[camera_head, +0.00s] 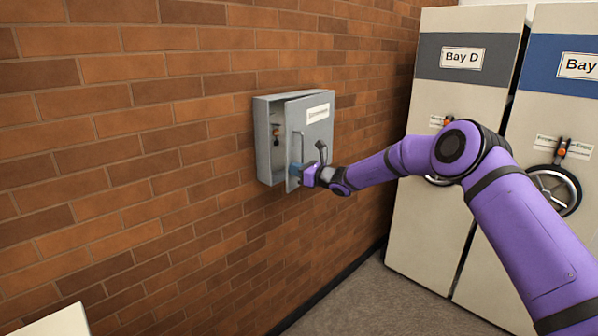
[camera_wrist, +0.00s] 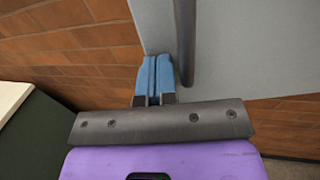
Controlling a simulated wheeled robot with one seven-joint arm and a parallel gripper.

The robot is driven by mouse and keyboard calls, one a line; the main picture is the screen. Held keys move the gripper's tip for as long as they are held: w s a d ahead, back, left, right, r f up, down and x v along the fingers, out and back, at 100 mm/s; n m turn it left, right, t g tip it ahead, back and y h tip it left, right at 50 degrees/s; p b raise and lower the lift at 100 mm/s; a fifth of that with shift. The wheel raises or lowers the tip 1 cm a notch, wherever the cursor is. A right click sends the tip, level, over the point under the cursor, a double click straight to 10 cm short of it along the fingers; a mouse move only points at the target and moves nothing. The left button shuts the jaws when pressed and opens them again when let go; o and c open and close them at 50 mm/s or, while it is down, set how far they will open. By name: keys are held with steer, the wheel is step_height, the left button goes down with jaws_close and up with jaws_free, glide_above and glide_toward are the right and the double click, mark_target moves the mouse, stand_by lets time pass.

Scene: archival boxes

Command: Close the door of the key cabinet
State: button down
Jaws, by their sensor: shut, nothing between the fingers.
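The grey key cabinet (camera_head: 268,140) is fixed to the brick wall, with a key visible inside. Its door (camera_head: 318,125), hinged at the right, stands partly open and carries a white label and a bar handle. My gripper (camera_head: 294,169) is at the lower free edge of the door. In the wrist view the blue fingers of my gripper (camera_wrist: 155,75) are shut together with nothing between them. They overlap the lower corner of the door (camera_wrist: 225,45), just left of the dark handle (camera_wrist: 185,40). I cannot tell whether they touch the door.
Tall cream shelving bays stand at the right, one labelled Bay D (camera_head: 462,58), with handwheels on their fronts. A pale-topped surface (camera_head: 55,322) shows at the lower left. The grey floor (camera_head: 370,300) below the cabinet is clear.

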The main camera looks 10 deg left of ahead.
steer(key=w+a+t, duration=0.1)
steer(key=a, duration=0.1)
steer(key=a+m+h, duration=0.1)
steer(key=w+a+t, duration=0.1)
steer(key=a, duration=0.1)
steer(key=shift+w+a+f+m+t, duration=0.1)
steer(key=shift+w+a+m+t, duration=0.2)
steer(key=shift+w+m, duration=0.1)
steer(key=shift+w+a, duration=0.3)
steer(key=shift+a, duration=0.2)
steer(key=shift+a+r, duration=0.1)
steer(key=shift+r, duration=0.25)
